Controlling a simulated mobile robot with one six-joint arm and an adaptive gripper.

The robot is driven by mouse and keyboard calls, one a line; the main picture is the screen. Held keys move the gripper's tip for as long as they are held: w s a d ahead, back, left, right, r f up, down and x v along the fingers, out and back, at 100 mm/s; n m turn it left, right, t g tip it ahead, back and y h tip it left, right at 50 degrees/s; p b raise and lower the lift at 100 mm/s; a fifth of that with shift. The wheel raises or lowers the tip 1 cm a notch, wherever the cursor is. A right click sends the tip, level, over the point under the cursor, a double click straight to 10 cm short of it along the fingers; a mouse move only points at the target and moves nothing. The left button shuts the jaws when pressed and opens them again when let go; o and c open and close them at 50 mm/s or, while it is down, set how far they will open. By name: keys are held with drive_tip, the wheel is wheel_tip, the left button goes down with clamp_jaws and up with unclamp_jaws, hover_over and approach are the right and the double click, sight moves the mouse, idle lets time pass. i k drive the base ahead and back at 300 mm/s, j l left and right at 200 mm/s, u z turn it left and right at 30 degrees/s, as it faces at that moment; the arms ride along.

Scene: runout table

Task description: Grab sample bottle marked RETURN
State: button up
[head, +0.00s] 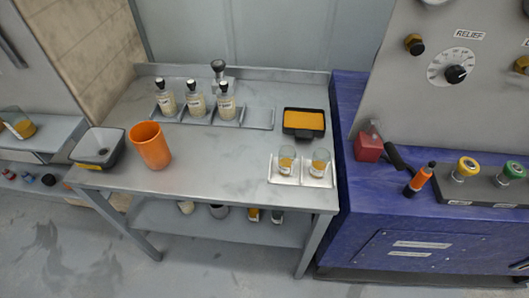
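Three clear sample bottles with dark caps stand upright in a metal rack (256,118) at the back of the grey table: a left bottle (166,103), a middle bottle (196,106) and a right bottle (226,106). Each has a pale label, but the writing is too small to read, so I cannot tell which is marked RETURN. The rack's right end is empty. Behind the right bottle rises something with a dark round top (217,66), partly hidden. My gripper is not in view.
An orange cup (151,146) and a grey tub (98,148) stand at the table's left front. A black tray with orange contents (304,123) and two small glasses (287,158) (320,161) are at the right. The table's (215,165) middle front is clear. A blue bench (375,210) adjoins.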

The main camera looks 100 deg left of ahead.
sight(321, 160)
drive_tip(key=k+j+u, duration=0.1)
drive_tip(key=u, duration=0.35)
drive_tip(key=k+j+u, duration=0.15)
drive_tip(key=u, duration=0.3)
drive_tip(key=k+j+u, duration=0.15)
drive_tip(key=u, duration=1.45)
drive_tip(key=l+u, duration=0.3)
drive_tip(key=l, duration=0.5)
drive_tip(key=l+u, duration=0.25)
drive_tip(key=l, duration=0.6)
drive_tip(key=i, duration=0.05)
